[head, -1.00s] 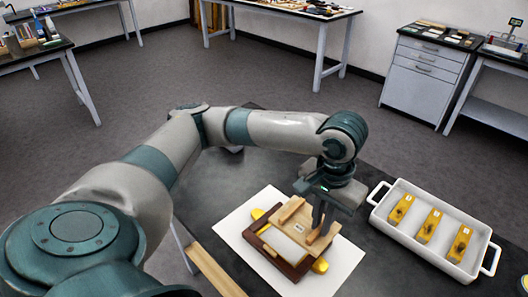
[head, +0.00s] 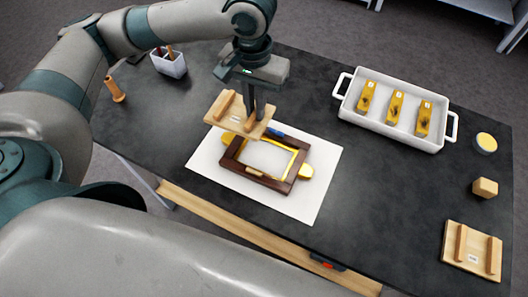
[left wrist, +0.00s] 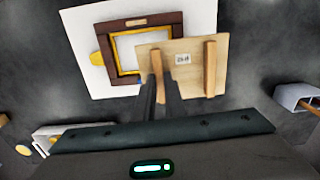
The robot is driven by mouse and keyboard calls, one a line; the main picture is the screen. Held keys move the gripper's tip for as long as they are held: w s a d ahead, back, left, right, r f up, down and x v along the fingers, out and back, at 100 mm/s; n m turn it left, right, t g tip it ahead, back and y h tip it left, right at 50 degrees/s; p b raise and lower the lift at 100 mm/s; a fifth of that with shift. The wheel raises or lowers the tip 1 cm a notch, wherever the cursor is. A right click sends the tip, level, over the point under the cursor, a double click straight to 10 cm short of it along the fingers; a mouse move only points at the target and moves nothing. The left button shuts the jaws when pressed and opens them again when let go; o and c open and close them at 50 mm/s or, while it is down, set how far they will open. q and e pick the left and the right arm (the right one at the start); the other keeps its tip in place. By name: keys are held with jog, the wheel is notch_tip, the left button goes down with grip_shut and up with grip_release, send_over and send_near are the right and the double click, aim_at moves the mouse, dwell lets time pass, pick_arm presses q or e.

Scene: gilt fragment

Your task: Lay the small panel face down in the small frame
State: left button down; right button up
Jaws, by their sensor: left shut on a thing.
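My left gripper (head: 256,114) is shut on one of two wooden battens on the back of a pale wood panel (head: 222,113). The panel hangs above the table with battens and a small label upward; its lower face is hidden. The dark brown frame (head: 277,183), with a gilt inner edge, lies on a white sheet. The panel is off to the frame's far left side in the head view and overlaps its corner in the picture. In the left wrist view the panel (left wrist: 190,78) covers the right part of the frame (left wrist: 108,52). My right gripper is out of view.
A white tray (head: 349,101) with several yellow blocks stands at the back right. A second battened panel (head: 473,262), a wooden cube (head: 485,187) and a round tin (head: 486,143) are at the right. A white holder (head: 169,64) stands far left. Yellow pieces (head: 305,171) touch the frame's sides.

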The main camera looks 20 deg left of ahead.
pick_arm(q)
jog(key=shift+w+d, duration=0.1)
jog(key=shift+d, duration=0.05)
jog(key=shift+w+d, duration=0.1)
jog(key=shift+d, duration=0.25)
jog(key=w+d, duration=0.2)
jog(key=d, duration=1.5)
jog(key=shift+w+d+r, duration=0.15)
jog(key=shift+w+r, duration=0.15)
jog(key=shift+r, duration=0.1)
